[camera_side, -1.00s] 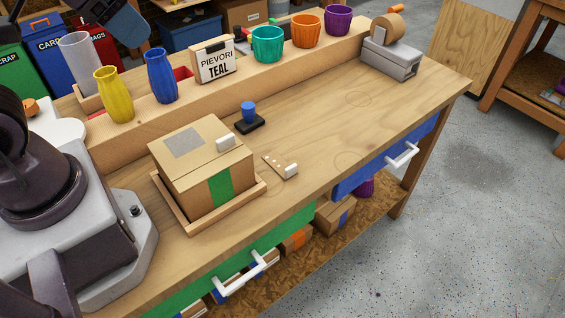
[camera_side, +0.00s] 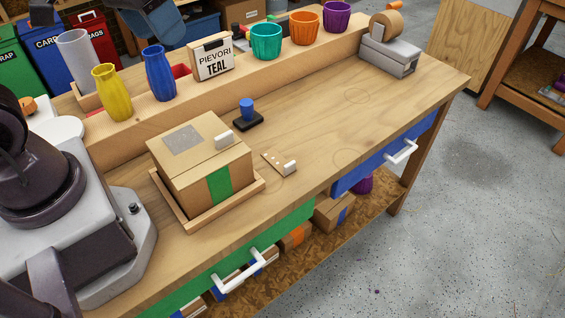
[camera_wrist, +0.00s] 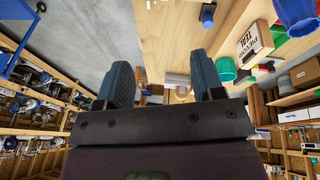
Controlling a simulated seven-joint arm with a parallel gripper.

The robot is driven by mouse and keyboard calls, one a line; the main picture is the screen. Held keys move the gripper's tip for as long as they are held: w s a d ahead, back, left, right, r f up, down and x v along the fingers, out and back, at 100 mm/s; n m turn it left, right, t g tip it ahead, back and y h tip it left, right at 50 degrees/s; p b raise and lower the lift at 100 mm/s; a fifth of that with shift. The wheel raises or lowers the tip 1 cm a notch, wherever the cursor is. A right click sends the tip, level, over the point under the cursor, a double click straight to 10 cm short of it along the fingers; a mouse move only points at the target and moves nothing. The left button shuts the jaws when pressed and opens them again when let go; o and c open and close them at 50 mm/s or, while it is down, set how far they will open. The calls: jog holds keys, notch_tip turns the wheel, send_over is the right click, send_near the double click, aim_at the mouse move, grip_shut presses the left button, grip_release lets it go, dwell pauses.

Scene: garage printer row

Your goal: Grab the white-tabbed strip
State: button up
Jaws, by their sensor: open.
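The white-tabbed strip (camera_side: 278,164) is a thin, light wood-coloured piece with small dots and an upright white tab at its near end. It lies on the bench top just right of the cardboard box in the side view. I cannot make it out in the wrist view. My gripper (camera_wrist: 160,68) shows two blue fingers spread apart with nothing between them. In the side view, a dark blue part of my arm enters at the top edge, above the blue vase and well away from the strip.
The taped cardboard box (camera_side: 184,170) sits on a wooden tray (camera_side: 219,208). A blue-handled stamp (camera_side: 247,116) is behind the strip. A raised ledge (camera_side: 216,92) holds vases, a sign (camera_side: 213,60) and pots. A tape dispenser (camera_side: 390,55) stands far right. The bench right of the strip is clear.

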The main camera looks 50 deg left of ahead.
jog(key=w+d+f+n+g+h, duration=0.2)
jog(key=w+f+n+g+h, duration=0.3)
jog(key=w+f, duration=0.45)
jog(key=n+t+h, duration=0.2)
jog(key=n+h, duration=0.5)
jog(key=n, duration=0.4)
send_near(289, 163)
jog(key=x, duration=0.3)
jog(key=shift+w+d+f, duration=0.1)
jog(key=shift+d+f, duration=0.05)
jog(key=shift+f, duration=0.05)
jog(key=x, duration=0.5)
jog(key=shift+f, duration=0.15)
jog(key=c, duration=1)
